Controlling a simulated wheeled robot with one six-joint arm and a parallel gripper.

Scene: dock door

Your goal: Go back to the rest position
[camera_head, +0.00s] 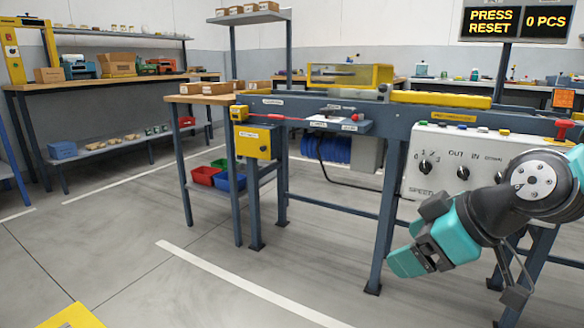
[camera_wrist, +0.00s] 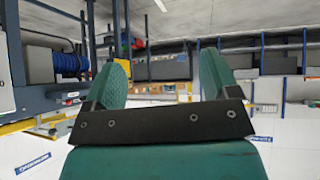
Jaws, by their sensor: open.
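My gripper (camera_head: 412,255) is in front of the workstation at the lower right of the head view, pointing left and down. It has teal fingers and a dark wrist. In the wrist view my gripper (camera_wrist: 165,75) shows two teal fingers standing well apart with nothing between them. The gripper is open and empty. It appears clear of the grey-white control panel (camera_head: 440,185), which is behind it with knobs and coloured buttons. My arm hides the right part of that panel.
The blue-grey workstation (camera_head: 390,115) fills the middle and right, its legs standing on the floor. Red (camera_head: 205,176) and blue (camera_head: 228,184) bins sit on a low shelf. A sign (camera_head: 492,22) reads "PRESS RESET" and "0 PCS". The floor at the front left is mostly clear.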

